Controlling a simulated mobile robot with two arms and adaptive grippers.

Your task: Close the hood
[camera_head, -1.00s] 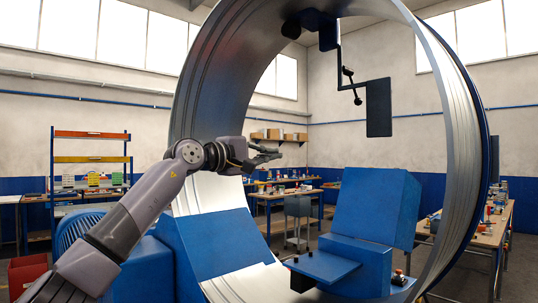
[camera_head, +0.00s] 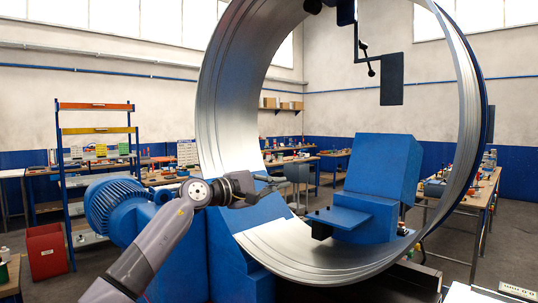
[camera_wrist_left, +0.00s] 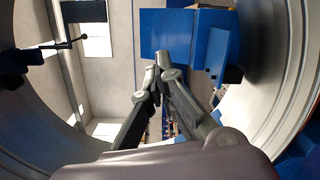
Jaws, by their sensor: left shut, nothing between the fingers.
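The blue hood (camera_head: 382,165) is a large boxy panel tilted up above a blue block and flat plate (camera_head: 338,219), inside the large silver ring. It looks raised, not lying flat. My left gripper (camera_head: 280,181) is shut and empty, to the left of the hood and apart from it, in front of the ring's opening. In the left wrist view the closed fingers (camera_wrist_left: 157,62) point toward a blue panel (camera_wrist_left: 165,30) that appears to be the hood; contact cannot be told. My right gripper is not in view.
The silver spiral duct ring (camera_head: 228,110) surrounds the opening and curves close to my left arm. A dark panel on a bracket (camera_head: 392,81) hangs above the hood. A blue motor (camera_head: 115,205) stands left, with a red bin (camera_head: 47,250) beyond. Workbenches stand behind.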

